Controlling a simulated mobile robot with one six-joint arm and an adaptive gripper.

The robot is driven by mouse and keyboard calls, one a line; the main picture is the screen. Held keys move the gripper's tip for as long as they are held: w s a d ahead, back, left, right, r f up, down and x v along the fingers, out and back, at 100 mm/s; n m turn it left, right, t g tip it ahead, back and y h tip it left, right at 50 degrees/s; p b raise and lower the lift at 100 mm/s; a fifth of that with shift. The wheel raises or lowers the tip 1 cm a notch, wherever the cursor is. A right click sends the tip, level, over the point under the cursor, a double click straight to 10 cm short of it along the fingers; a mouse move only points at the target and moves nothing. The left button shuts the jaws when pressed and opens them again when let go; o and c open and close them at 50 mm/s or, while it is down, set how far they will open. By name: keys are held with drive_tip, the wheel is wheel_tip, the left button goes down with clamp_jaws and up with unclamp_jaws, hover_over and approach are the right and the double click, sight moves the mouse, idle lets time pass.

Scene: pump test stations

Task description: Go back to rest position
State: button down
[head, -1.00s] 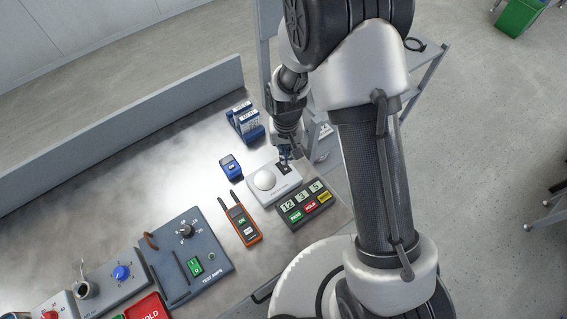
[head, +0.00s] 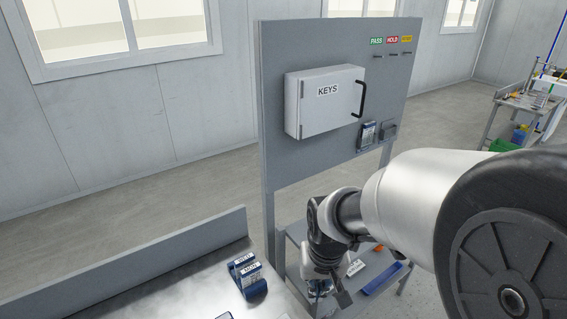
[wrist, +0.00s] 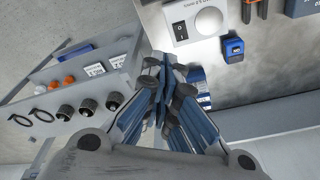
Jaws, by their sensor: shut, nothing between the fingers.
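My gripper (head: 320,286) hangs at the bottom of the head view, past the right end of the bench and in front of the grey stand. Its fingers (wrist: 164,62) are shut and empty in the wrist view. The arm reaches in from the right. In the wrist view a white box (wrist: 195,22) with a black rocker switch and a round dome lies beyond the fingertips, apart from them. A small blue device (wrist: 233,48) lies beside it.
A grey board (head: 300,165) bears a white KEYS cabinet (head: 325,102). Labelled blue holders (head: 248,277) stand on the bench (head: 180,290). A side shelf (wrist: 85,92) holds black cylinders, rings and orange pieces, close to my gripper. Floor at left is clear.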

drive_tip(key=s+d+r+t+b, duration=0.1)
drive_tip(key=s+d+r, duration=0.2)
drive_tip(key=s+r, duration=0.2)
drive_tip(key=s+d+r+t+b, duration=0.1)
drive_tip(key=s+d+r, duration=0.3)
drive_tip(key=s, duration=0.7)
drive_tip(key=shift+s+r+t, duration=0.4)
drive_tip(key=shift+r, duration=0.35)
drive_tip(key=shift+a, duration=0.1)
